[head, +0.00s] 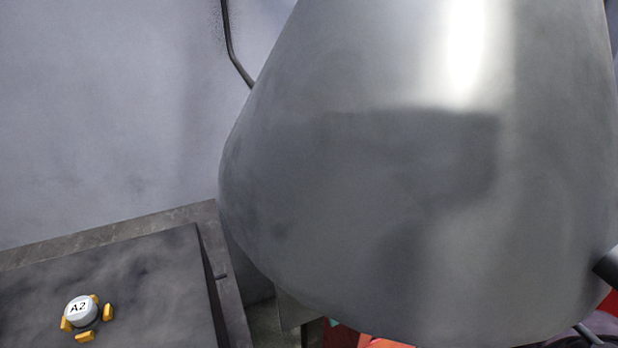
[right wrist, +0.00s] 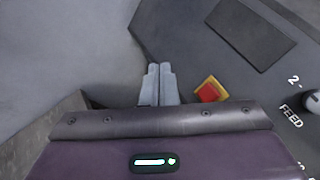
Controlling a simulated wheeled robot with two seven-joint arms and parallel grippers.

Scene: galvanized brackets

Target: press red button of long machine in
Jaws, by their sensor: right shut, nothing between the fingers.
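The red button (right wrist: 208,93) sits in a square yellow surround on the grey panel of the machine (right wrist: 185,40) in the right wrist view. My right gripper (right wrist: 159,70) is shut and empty, with its two grey fingers side by side. In that picture the fingertips are left of the button and a little higher, with a gap between them. I cannot tell how far the tips are from the panel. The button cannot be made out in the head view, where a large smooth metal shape (head: 400,190) blocks most of the picture. My left gripper is not in view.
On the panel, a dark rectangle (right wrist: 251,33) lies above the button, and a knob (right wrist: 312,103) marked FEED is to its right.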

